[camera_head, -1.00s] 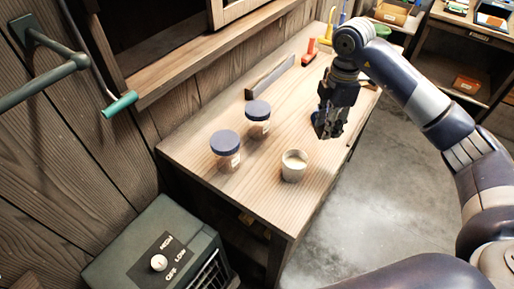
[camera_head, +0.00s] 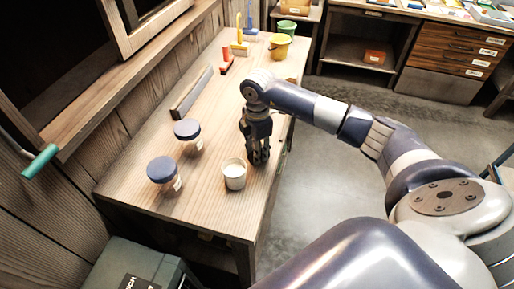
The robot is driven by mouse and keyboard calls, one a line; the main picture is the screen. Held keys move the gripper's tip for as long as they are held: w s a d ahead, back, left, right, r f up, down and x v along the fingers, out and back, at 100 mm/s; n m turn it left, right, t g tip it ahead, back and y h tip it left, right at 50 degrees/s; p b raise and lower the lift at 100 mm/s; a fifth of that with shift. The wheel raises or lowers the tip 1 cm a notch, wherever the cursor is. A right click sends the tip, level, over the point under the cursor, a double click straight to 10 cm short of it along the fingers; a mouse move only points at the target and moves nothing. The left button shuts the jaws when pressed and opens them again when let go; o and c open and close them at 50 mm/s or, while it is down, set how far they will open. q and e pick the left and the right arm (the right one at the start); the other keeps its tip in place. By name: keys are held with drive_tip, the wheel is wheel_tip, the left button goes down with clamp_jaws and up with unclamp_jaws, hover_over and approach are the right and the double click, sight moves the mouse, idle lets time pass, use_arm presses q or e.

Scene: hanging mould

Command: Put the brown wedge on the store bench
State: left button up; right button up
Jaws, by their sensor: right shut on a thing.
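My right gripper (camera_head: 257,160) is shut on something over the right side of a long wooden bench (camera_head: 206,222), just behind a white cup. The fingers hide what they hold; I cannot make out its shape or colour. I cannot pick out the brown wedge in view. Which surface is the store bench is not marked in this view. My left gripper is not in view.
A drawer cabinet (camera_head: 454,50) and a shelf with an orange box (camera_head: 375,57) stand behind.

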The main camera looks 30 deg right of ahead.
drive_tip(key=shift+f, duration=0.15)
drive_tip(key=o, duration=0.9)
drive_tip(key=shift+r, duration=0.5)
wheel_tip(320, 180, up, 12)
drive_tip(key=b, duration=0.3)
drive_tip(key=shift+f, duration=0.25)
